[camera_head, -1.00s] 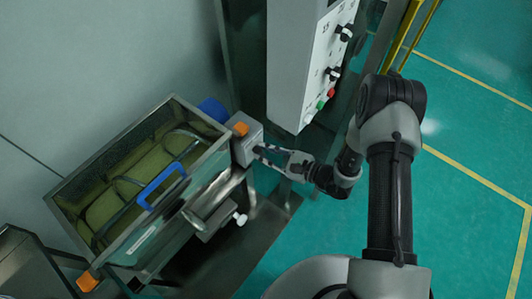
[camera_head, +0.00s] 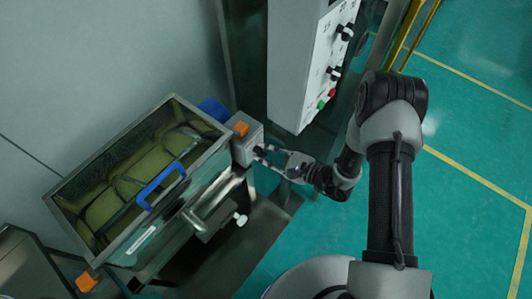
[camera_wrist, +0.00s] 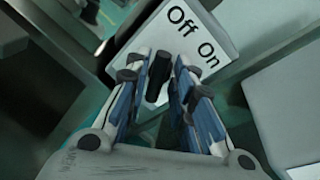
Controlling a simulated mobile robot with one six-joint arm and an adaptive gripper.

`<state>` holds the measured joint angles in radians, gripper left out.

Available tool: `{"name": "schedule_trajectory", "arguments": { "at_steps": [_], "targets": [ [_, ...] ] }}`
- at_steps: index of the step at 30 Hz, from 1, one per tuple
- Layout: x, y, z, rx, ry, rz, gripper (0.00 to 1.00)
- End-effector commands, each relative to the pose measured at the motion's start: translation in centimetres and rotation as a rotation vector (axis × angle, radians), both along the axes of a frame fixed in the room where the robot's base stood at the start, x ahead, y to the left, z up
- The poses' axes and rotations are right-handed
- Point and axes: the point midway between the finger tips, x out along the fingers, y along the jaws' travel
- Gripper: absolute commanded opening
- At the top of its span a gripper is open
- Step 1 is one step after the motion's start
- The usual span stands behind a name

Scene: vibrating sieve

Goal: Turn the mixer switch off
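The mixer switch is a black knob (camera_wrist: 159,72) on a pale box marked "Off" and "On" (camera_wrist: 211,28). In the head view this grey box (camera_head: 246,147) is at the right end of the tank, with an orange part on top. My gripper (camera_wrist: 160,66) has one finger on each side of the knob, which is between the fingertips. The fingers look spread, with a narrow gap beside the knob; firm contact is not visible. In the head view my gripper (camera_head: 262,155) reaches the box from the right. The knob's exact setting is hard to read.
The steel tank (camera_head: 68,177) holds yellowish contents and curved bars, with a blue handle (camera_head: 161,185) on its front. A control panel (camera_head: 322,68) with knobs and red and green buttons stands close above my gripper. The green floor at right is clear.

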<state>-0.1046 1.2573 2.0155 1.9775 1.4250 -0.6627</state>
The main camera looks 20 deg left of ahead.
Motion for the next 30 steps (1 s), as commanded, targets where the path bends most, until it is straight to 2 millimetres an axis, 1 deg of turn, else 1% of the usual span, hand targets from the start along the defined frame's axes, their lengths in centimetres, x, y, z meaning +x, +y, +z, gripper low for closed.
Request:
{"name": "schedule_trajectory", "arguments": {
  "at_steps": [1, 7, 17, 20, 23, 30],
  "targets": [
    [0.0, 0.0, 0.0, 0.0, 0.0, 0.0, 0.28],
    [0.0, 0.0, 0.0, 0.0, 0.001, 0.0, 0.41],
    [0.0, -0.2, 0.0, 0.0, 0.001, -0.002, 0.41],
    [-0.2, -1.1, 0.2, -0.001, 0.001, -0.004, 0.41],
    [-0.6, -2.7, 0.5, 0.0, 0.002, -0.006, 0.41],
    [-2.0, -7.6, 1.5, -0.001, 0.002, -0.008, 0.41]
  ]
}}
